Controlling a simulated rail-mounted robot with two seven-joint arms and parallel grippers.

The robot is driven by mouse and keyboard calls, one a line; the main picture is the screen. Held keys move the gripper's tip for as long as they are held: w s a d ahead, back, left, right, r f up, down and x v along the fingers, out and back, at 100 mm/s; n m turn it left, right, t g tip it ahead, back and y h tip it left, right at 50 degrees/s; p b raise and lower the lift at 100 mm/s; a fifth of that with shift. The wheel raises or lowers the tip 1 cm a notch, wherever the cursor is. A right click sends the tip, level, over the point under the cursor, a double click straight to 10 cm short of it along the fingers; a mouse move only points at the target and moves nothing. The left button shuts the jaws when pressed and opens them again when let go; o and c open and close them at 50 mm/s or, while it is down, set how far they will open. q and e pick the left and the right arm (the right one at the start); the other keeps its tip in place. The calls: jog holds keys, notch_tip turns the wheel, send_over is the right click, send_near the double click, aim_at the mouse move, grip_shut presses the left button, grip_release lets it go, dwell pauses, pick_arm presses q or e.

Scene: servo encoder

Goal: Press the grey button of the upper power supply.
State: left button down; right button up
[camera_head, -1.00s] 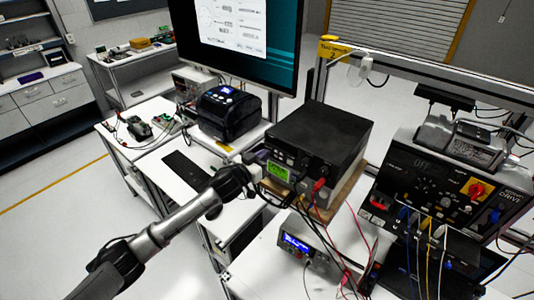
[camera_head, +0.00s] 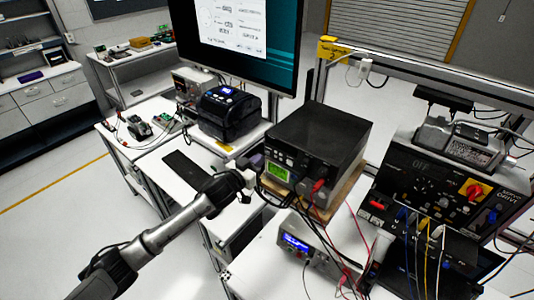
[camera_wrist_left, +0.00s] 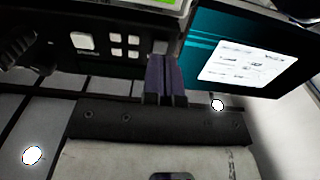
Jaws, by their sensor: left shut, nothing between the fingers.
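The upper power supply (camera_head: 325,135) is a black box with a green display on its front (camera_head: 278,171). My left gripper (camera_head: 257,161) is at the left end of that front, shut and empty; its tips are small and partly unclear in the head view. In the left wrist view, the closed purple fingers (camera_wrist_left: 165,60) point at the black panel, just below a grey square button (camera_wrist_left: 160,46). Contact cannot be told. A larger pale button (camera_wrist_left: 82,41) and several small pale buttons (camera_wrist_left: 125,46) are further left. My right gripper is not in view.
A lower supply with a blue display (camera_head: 296,243) stands below. Red and black leads hang from the upper supply's front. A label printer (camera_head: 228,112) and the monitor (camera_head: 240,40) stand behind to the left. A servo drive panel (camera_head: 440,185) is at the right.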

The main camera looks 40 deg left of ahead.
pick_arm(q)
jog(key=s+p, duration=0.2)
jog(key=s, duration=0.5)
jog(key=shift+a, duration=0.2)
jog(key=shift+w, duration=0.1)
jog(key=w+a+r+t, duration=0.15)
jog(key=w+r, duration=0.25)
jog(key=r, duration=0.6)
jog(key=w+a+f+g, duration=0.1)
jog(key=w+a+f, duration=0.2)
jog(key=w+a, duration=0.1)
jog(key=shift+b, duration=0.45)
jog(key=shift+g, duration=0.25)
